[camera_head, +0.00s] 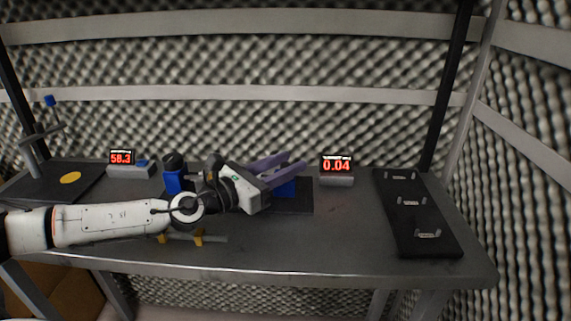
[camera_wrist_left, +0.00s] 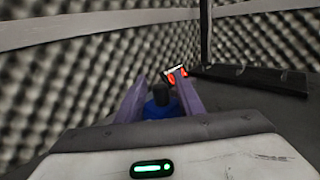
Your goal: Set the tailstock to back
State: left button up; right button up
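My left gripper (camera_head: 304,167) reaches in from the left over the middle of the table, its two purple fingers apart. In the left wrist view the fingers (camera_wrist_left: 160,82) stand on either side of a blue part (camera_wrist_left: 158,110) with a black knob (camera_wrist_left: 161,92). I cannot tell whether they touch it. In the head view a blue block (camera_head: 285,188) shows just below the fingers on a dark base (camera_head: 303,205), partly hidden by the gripper. Another blue block (camera_head: 172,184) with a black top stands left of the gripper. I cannot tell for sure which is the tailstock. My right gripper is not in view.
A display reading 0.04 (camera_head: 336,164) stands right of the gripper, and one reading 58.3 (camera_head: 121,157) at the left. A black board with several handles (camera_head: 386,224) lies at the right. Yellow supports (camera_head: 198,238) sit below my arm. The front middle table is clear.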

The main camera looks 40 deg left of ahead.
pick_arm(q)
grip_shut()
jog(key=shift+r, duration=0.1)
jog(key=d+p, duration=0.1)
jog(key=w+d+p, duration=0.1)
jog(key=p, duration=0.1)
jog(key=shift+w+r, duration=0.15)
jog(key=shift+r, duration=0.05)
jog(key=shift+w+d+f, duration=0.1)
jog(key=shift+w+d, duration=0.05)
jog(key=shift+d, duration=0.1)
jog(key=shift+f, duration=0.1)
jog(key=shift+c, duration=1.2)
grip_release()
jog(key=shift+d, duration=0.1)
jog(key=o, duration=0.4)
jog(key=shift+w+d, duration=0.1)
jog(key=shift+f, duration=0.1)
